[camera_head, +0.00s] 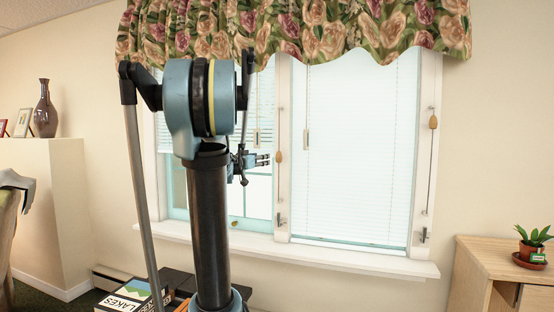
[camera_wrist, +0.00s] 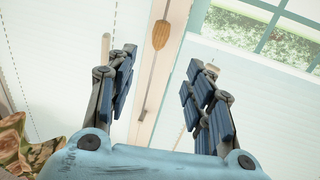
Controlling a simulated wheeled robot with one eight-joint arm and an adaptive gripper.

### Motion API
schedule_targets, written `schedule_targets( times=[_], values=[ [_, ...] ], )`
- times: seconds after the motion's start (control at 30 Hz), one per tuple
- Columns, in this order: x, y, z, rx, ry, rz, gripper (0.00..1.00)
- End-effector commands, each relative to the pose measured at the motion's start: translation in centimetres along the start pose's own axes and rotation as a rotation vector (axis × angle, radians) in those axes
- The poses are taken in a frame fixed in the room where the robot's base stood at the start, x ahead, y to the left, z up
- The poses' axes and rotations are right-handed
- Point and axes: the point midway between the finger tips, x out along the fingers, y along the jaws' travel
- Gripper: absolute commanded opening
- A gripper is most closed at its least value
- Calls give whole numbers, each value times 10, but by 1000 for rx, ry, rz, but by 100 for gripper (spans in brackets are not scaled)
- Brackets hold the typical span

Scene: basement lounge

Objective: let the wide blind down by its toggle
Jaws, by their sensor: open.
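The left blind (camera_head: 262,92) hangs partway down, with bare glass below it; my arm hides much of it. The right blind (camera_head: 355,150) hangs almost to the sill. A tan wooden toggle (camera_head: 279,157) hangs on a cord along the middle post and shows in the wrist view (camera_wrist: 161,35). Another toggle (camera_head: 433,122) hangs on the right post. I cannot tell for sure which blind is the wide one. My gripper (camera_head: 266,159) is open and empty, just left of the middle toggle. In the wrist view the toggle appears beyond the gap between my fingers (camera_wrist: 163,60).
Pale wands (camera_head: 307,139) hang before the blinds. Cleats (camera_head: 281,221) sit low on the posts. A flowered valance (camera_head: 330,30) covers the window top, and a white sill (camera_head: 350,262) juts out below. A wooden cabinet (camera_head: 490,250) with a potted plant (camera_head: 533,240) stands at right.

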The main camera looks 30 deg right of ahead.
Motion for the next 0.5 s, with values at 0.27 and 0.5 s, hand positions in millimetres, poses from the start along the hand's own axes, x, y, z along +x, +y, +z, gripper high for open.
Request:
schedule_targets(
  times=[0.27,0.5],
  values=[
    [25,-1,-3,3,9,0,48],
    [64,-1,-3,3,9,0,48]
  ],
)
